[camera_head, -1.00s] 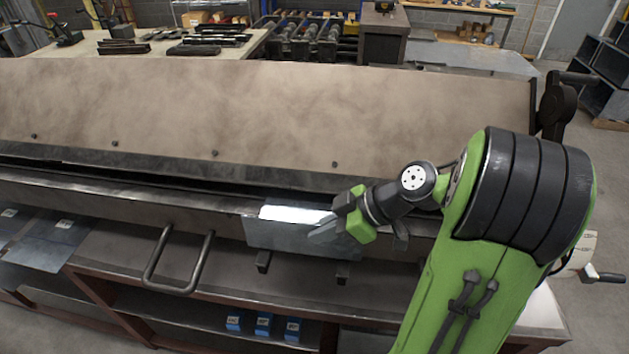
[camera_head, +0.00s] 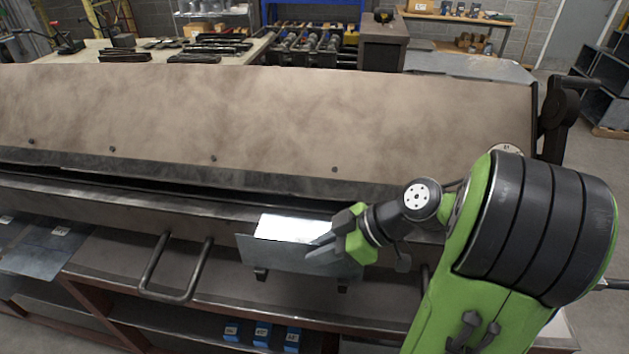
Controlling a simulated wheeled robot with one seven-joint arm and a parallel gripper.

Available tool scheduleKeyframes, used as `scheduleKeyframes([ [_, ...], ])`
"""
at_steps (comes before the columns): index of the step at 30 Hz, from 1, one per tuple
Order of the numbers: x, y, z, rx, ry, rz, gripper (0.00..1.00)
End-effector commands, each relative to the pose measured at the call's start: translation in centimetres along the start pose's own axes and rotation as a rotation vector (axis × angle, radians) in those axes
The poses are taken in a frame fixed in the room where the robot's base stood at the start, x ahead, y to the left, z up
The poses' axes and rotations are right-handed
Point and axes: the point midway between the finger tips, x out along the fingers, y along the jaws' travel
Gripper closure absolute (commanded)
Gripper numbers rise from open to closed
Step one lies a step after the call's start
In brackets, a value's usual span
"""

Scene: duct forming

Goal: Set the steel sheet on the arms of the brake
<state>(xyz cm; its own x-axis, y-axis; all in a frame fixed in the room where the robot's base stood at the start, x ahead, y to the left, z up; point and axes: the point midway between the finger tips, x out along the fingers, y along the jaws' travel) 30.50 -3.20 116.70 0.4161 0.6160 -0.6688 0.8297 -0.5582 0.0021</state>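The steel sheet (camera_head: 285,258) is at the front of the brake, right of the U-shaped handle. Its upper part shows bright white, its front part dull grey. My gripper (camera_head: 318,247) reaches in from the right with its fingers at the sheet's right part and appears shut on it.
The U-shaped handle (camera_head: 177,272) juts out left of the sheet. Several blue blocks (camera_head: 262,334) sit on the lower shelf. Other flat sheets (camera_head: 38,250) lie at the far left. A table with dark tools (camera_head: 208,48) stands behind the brake.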

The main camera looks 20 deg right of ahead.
Motion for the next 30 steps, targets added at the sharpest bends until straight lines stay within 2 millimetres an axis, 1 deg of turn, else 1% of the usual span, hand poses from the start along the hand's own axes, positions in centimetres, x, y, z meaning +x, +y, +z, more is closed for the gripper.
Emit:
scheduleKeyframes([
  [1, 0.0, 0.0, -0.1, 0.0, 0.0, 0.0, 0.74],
  [3, -0.1, 0.0, -0.1, 0.0, 0.0, 0.0, 0.63],
  [11, -0.1, 0.0, 0.0, 0.002, -0.001, -0.001, 0.63],
  [14, -0.9, 0.1, -0.1, 0.002, 0.0, 0.002, 0.63],
  [17, -3.0, 0.1, -0.1, 0.004, -0.002, 0.006, 0.63],
  [27, -13.0, 0.1, -0.6, 0.005, -0.001, 0.003, 0.63],
  [30, -14.8, 0.0, -0.6, 0.005, -0.001, 0.001, 0.63],
])
